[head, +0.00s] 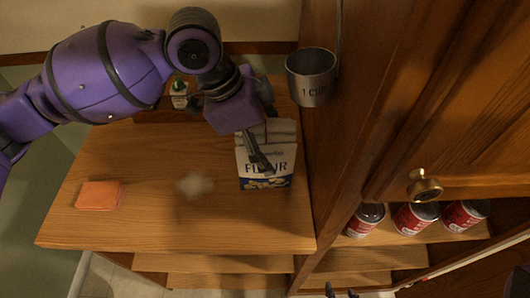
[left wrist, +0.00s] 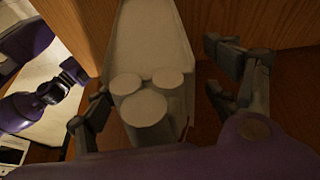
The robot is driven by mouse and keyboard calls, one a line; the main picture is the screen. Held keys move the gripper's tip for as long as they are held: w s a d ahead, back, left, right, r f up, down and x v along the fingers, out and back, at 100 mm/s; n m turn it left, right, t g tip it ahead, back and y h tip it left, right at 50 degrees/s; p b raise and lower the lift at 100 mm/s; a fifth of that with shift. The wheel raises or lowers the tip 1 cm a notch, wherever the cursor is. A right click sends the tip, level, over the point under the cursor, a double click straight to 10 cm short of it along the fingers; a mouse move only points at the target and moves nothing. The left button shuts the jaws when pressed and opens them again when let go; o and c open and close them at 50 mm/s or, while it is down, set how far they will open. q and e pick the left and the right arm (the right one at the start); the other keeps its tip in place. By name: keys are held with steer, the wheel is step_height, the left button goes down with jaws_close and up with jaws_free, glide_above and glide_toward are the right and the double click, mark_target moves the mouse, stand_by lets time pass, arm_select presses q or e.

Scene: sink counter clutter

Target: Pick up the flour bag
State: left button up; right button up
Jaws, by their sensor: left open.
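The flour bag (head: 265,180), white and blue with a picture of round biscuits low on its front, stands upright on the wooden counter beside the cabinet. My left gripper (head: 268,135) is over it from above, with one finger reaching down across the front. The other finger is partly hidden behind the bag's top. In the left wrist view the pale bag (left wrist: 152,60) lies between the two spread fingers, with a gap at the right finger; contact at the left one is unclear. Dark tips of my right gripper (head: 340,292) show at the bottom edge of the head view.
The cabinet side (head: 315,190) stands close right of the bag, with a metal measuring cup (head: 312,78) hanging there. An orange sponge (head: 100,195) and a white powder patch (head: 194,185) lie left. A small bottle (head: 180,94) stands behind. Red cans (head: 415,218) sit on a lower shelf.

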arm_select(q)
steer(key=shift+c, duration=0.3)
jaws_close()
steer(key=shift+r, duration=0.15)
